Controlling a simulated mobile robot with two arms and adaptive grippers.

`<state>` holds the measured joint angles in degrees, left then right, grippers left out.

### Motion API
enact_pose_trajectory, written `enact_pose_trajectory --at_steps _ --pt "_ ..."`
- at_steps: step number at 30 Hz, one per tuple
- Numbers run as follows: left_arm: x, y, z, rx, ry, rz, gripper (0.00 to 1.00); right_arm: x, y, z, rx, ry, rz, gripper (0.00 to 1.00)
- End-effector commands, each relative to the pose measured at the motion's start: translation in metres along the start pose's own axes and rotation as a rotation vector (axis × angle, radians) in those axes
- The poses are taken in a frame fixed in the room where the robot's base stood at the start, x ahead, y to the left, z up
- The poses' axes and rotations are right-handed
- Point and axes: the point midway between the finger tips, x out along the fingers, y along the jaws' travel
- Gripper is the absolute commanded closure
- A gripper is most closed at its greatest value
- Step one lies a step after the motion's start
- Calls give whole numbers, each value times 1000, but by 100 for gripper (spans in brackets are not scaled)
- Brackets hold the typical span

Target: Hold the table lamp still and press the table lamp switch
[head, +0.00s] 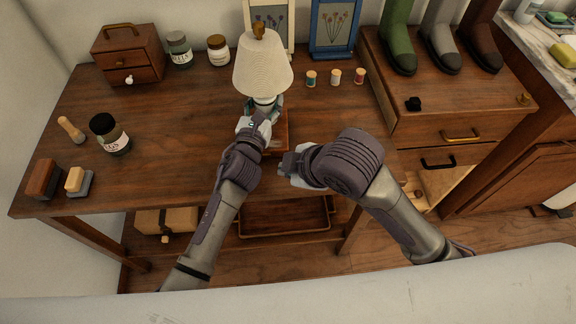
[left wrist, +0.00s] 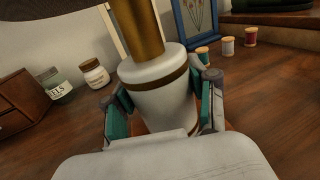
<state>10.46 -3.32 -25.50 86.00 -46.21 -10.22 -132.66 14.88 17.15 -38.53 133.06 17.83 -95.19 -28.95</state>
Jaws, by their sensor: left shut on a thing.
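The table lamp (head: 262,66) stands upright on the wooden table, with a cream shade, a pale body and a brown base (head: 281,132). My left gripper (head: 263,108) is shut on the lamp's body below the shade. In the left wrist view its two fingers lie on either side of the white body (left wrist: 158,92), under a brass neck (left wrist: 139,28). My right gripper (head: 287,168) is low, just right of and in front of the lamp base; its fingers are mostly hidden by its own wrist. I cannot make out the lamp switch.
The table (head: 180,125) also holds a small drawer box (head: 128,56), several jars, brushes at the left and several thread spools (head: 335,76) right of the lamp. Framed flower pictures (head: 333,28) stand behind. Boots (head: 398,40) stand on the cabinet at right.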

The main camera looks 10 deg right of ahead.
Motion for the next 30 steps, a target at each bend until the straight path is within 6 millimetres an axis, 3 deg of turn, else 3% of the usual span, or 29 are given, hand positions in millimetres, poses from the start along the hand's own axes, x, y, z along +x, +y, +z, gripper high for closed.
enact_pose_trajectory --at_steps 3,4,9,20,23,30 --pt "0 1 0 3 0 2 74 0 0 0 0 0 0 100" --pt "0 1 0 3 0 2 38 0 0 0 0 0 0 100" --pt "0 1 0 2 0 2 14 0 0 0 0 0 0 100" --pt "-4 1 0 2 0 1 14 0 0 0 0 0 -1 100" --pt "-15 1 -1 4 1 1 14 0 0 0 0 0 -1 100" --pt "-65 0 -1 2 1 -1 14 0 0 0 0 0 -1 100"
